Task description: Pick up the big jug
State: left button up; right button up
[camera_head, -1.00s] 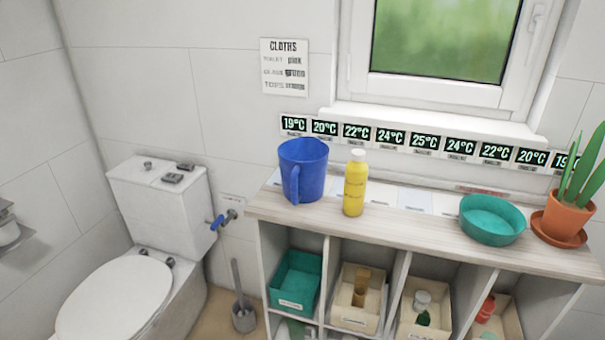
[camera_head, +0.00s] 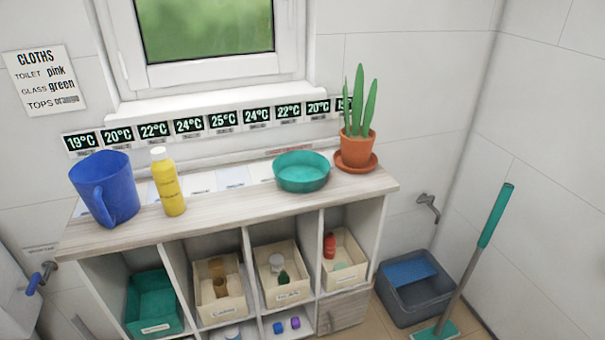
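The big jug (camera_head: 108,190) is blue, with its handle turned toward me. It stands upright on the left end of the wooden shelf top (camera_head: 230,209). A yellow bottle with a white cap (camera_head: 168,185) stands just right of it, with a small gap. Neither of my grippers shows in the head view.
A teal bowl (camera_head: 302,173) and a potted plant (camera_head: 358,146) stand on the right part of the top. Bins (camera_head: 155,312) fill the compartments below. A grey bucket (camera_head: 412,292) and a mop (camera_head: 472,270) stand on the floor at right.

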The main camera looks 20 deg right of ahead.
aim_at(108, 194)
jog(key=i+j+u, duration=0.4)
jog(key=i+j, duration=0.15)
jog(key=i, duration=0.3)
jog(key=i+j+u, duration=0.2)
jog(key=i, duration=0.25)
